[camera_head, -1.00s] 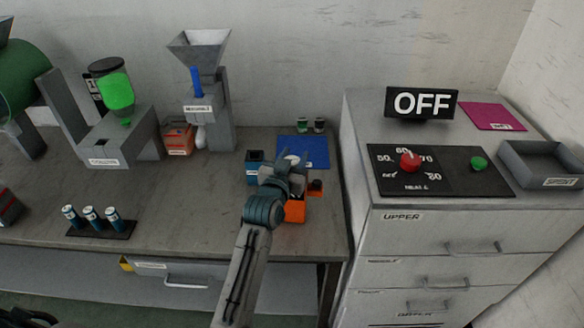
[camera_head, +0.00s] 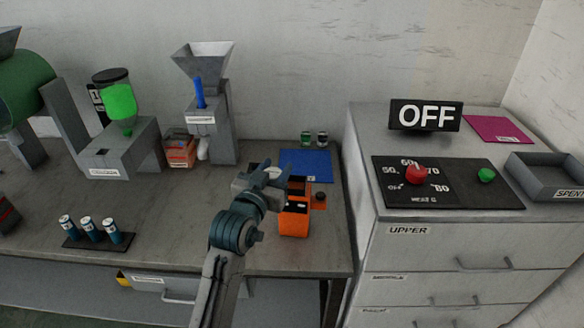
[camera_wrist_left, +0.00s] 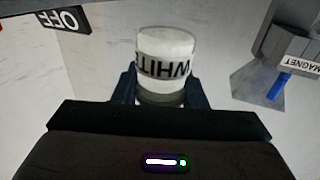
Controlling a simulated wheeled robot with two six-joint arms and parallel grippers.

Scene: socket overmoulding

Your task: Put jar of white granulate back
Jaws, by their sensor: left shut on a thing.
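A white jar (camera_wrist_left: 165,62) with the label WHITE stands between the two dark fingers of my left gripper (camera_wrist_left: 160,92) in the left wrist view. The fingers are shut on its sides, and the label reads upside down there. In the head view my left gripper (camera_head: 266,180) is over the workbench, left of the orange box and in front of the blue mat (camera_head: 318,168). The jar is mostly hidden there; a small pale patch shows at the gripper. My right gripper is not in view.
An orange box (camera_head: 293,222) stands close to the right of my gripper. A grey hopper machine (camera_head: 203,62) is at the back left. A black rack with several blue cylinders (camera_head: 90,230) is front left. A drawer cabinet (camera_head: 450,240) stands right.

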